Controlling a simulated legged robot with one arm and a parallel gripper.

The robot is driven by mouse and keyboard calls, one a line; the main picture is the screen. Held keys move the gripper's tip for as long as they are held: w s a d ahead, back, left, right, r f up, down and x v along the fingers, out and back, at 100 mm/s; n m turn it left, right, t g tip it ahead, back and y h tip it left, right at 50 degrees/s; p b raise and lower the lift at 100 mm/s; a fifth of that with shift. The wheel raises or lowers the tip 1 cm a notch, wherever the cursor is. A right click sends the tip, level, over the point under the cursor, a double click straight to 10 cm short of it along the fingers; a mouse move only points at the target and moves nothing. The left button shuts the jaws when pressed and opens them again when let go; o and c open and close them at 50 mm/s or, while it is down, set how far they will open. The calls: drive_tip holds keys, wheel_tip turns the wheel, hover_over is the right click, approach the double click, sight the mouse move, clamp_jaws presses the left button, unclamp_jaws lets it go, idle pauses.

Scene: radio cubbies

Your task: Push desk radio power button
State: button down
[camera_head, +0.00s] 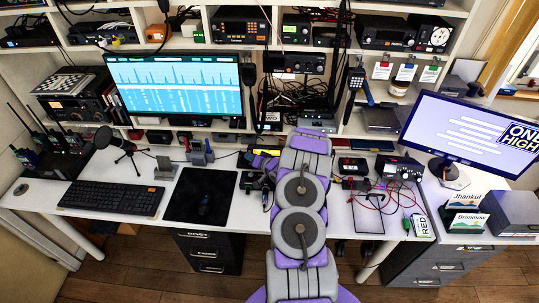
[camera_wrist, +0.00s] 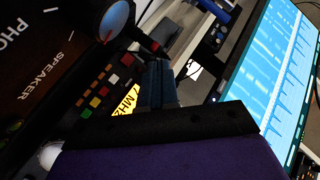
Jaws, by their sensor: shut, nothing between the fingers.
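A black radio with a yellow lit display (camera_head: 266,153) sits on the desk, partly hidden behind my purple and grey arm. In the wrist view a black radio panel (camera_wrist: 45,60) fills the left, tilted, with "PHO…" and "SPEAKER" lettering. A large blue-faced knob (camera_wrist: 116,20) and several small red, orange, green and white buttons (camera_wrist: 100,92) show on it. A yellow display reading "7 MH" (camera_wrist: 124,102) is partly covered. I cannot tell which button is power. My gripper (camera_wrist: 158,80) is shut and empty, close in front of the display and buttons; contact is not clear.
A monitor with a blue spectrum (camera_head: 175,85) stands left of my arm, and another monitor (camera_head: 470,130) stands right. Cabled instruments (camera_head: 399,168) sit right. Shelves of radios rise behind.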

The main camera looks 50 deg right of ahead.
drive_tip(key=shift+w+d, duration=0.1)
drive_tip(key=shift+d, duration=0.05)
idle(0.4)
drive_tip(key=shift+w+d+p, duration=0.15)
drive_tip(key=shift+d+p, duration=0.05)
drive_tip(key=shift+p, duration=0.15)
idle(0.4)
drive_tip(key=shift+s+a+r+p, duration=0.1)
drive_tip(key=shift+s+a+p, duration=0.2)
drive_tip(key=shift+a+p, duration=0.1)
drive_tip(key=shift+s+a+r+p, duration=0.3)
drive_tip(key=shift+s+a, duration=0.1)
drive_tip(key=shift+a, duration=0.1)
drive_tip(key=shift+s+a+r+p, duration=0.15)
drive_tip(key=shift+s+a+p, duration=0.15)
drive_tip(key=shift+s+a, duration=0.15)
drive_tip(key=shift+s+a+r+p, duration=0.25)
drive_tip(key=shift+s+a+p, duration=0.35)
drive_tip(key=shift+s+a, duration=0.55)
drive_tip(key=shift+w+a, duration=0.1)
drive_tip(key=shift+w, duration=0.05)
